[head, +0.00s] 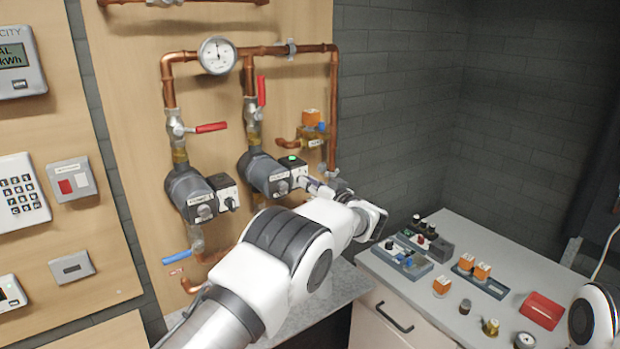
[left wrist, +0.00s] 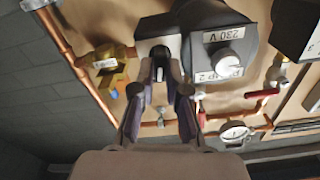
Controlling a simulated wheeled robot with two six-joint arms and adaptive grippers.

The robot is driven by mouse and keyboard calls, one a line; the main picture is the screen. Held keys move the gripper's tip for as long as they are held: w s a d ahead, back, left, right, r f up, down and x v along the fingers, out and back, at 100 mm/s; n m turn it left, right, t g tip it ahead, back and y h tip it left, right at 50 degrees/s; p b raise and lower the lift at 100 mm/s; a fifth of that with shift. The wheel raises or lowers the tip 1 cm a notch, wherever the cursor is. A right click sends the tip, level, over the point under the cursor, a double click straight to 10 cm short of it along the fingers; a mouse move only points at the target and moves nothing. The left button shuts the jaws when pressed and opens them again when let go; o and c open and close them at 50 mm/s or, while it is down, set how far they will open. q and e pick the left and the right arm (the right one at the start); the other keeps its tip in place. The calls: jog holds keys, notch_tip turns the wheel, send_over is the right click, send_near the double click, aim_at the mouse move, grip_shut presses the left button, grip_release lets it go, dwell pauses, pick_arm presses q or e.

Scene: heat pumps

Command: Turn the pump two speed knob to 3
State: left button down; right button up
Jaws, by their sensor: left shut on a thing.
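Pump two (head: 262,171) is the right one of two dark pumps on the copper pipes, with a green light on its black control box (head: 291,163). In the left wrist view its label (left wrist: 228,73) reads partly as "P 2". My left gripper (head: 306,182) reaches the front of that box and is shut on the speed knob (left wrist: 159,73), with one finger on each side of it. The fingers hide most of the knob, and its setting cannot be read. My right gripper is not in view.
Pump one (head: 188,190) is to the left. Red-handled valves (head: 210,127) and a gauge (head: 217,55) are above, and a blue-handled valve (head: 175,257) is below. A brass valve with an orange cap (head: 311,118) is close on the right. A bench (head: 395,290) holds small parts.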

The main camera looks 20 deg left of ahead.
pick_arm(q)
jog(key=shift+w+m+p, duration=0.1)
jog(key=shift+m+p, duration=1.15)
jog(key=shift+m, duration=1.85)
jog(key=c, duration=1.2)
grip_release()
jog(key=shift+w+a+f, duration=0.1)
jog(key=shift+a+f, duration=0.05)
notch_tip(320, 180, up, 10)
